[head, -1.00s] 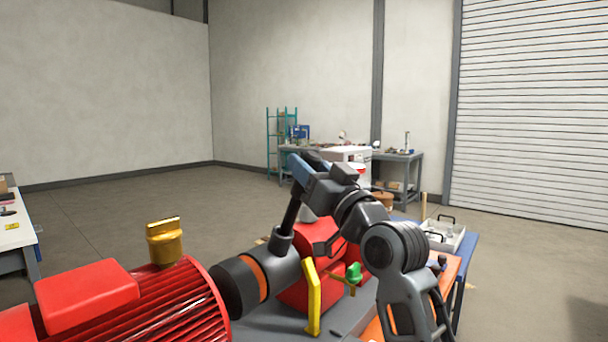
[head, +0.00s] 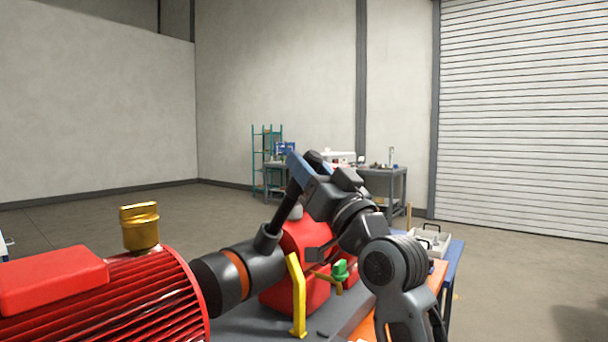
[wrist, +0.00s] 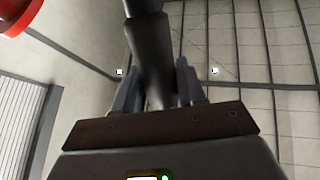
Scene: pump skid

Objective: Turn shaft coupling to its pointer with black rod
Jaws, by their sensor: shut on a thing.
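The shaft coupling (head: 232,272) is a dark cylinder with an orange band, between the red motor and the red pump housing (head: 305,242). The yellow pointer (head: 297,295) is an upright bar just right of the coupling, in front of the pump housing. The black rod (head: 283,212) leans up to the right, its lower end at a dark collar on top of the coupling. How deep it sits is hidden. My gripper (head: 298,168) is shut on the rod's upper part. In the wrist view the rod (wrist: 146,45) runs between my two fingers (wrist: 155,85).
The red finned motor (head: 110,290) with a gold cap (head: 140,226) fills the lower left. A green-handled valve (head: 341,269) is close right of the pointer. A workbench (head: 380,180) is far back.

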